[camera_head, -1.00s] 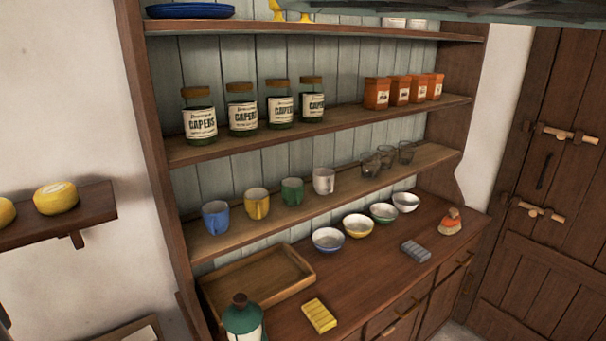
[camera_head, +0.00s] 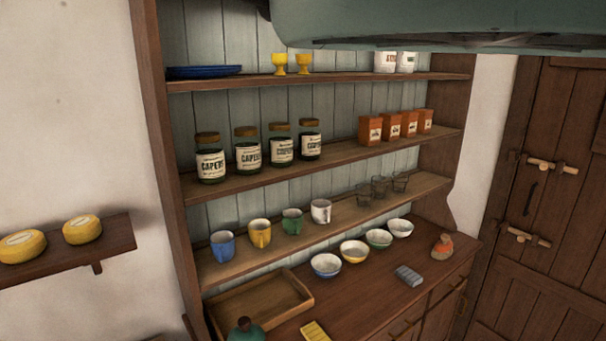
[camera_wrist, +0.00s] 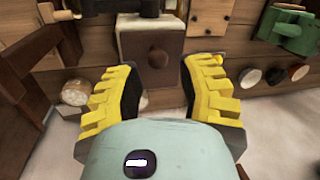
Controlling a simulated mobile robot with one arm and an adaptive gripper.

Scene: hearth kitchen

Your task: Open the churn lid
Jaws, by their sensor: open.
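My gripper (camera_wrist: 160,75) shows in the wrist view with its two yellow ribbed fingers spread apart and nothing between them. Past the fingertips is a brown box-like block (camera_wrist: 135,42) with a dark round knob (camera_wrist: 157,57) on its face. A green object with a handle (camera_wrist: 288,32) stands at the upper right of the wrist view. I cannot tell whether any of these is the churn or its lid. The gripper does not show in the head view.
The head view shows a wooden dresser with caper jars (camera_head: 210,160), mugs (camera_head: 260,233) and bowls (camera_head: 354,251). A wooden tray (camera_head: 310,300) and a green-topped jar (camera_head: 245,330) are low down. A plank door (camera_head: 540,200) is at right. Round knobs (camera_wrist: 250,76) line the wrist view's right side.

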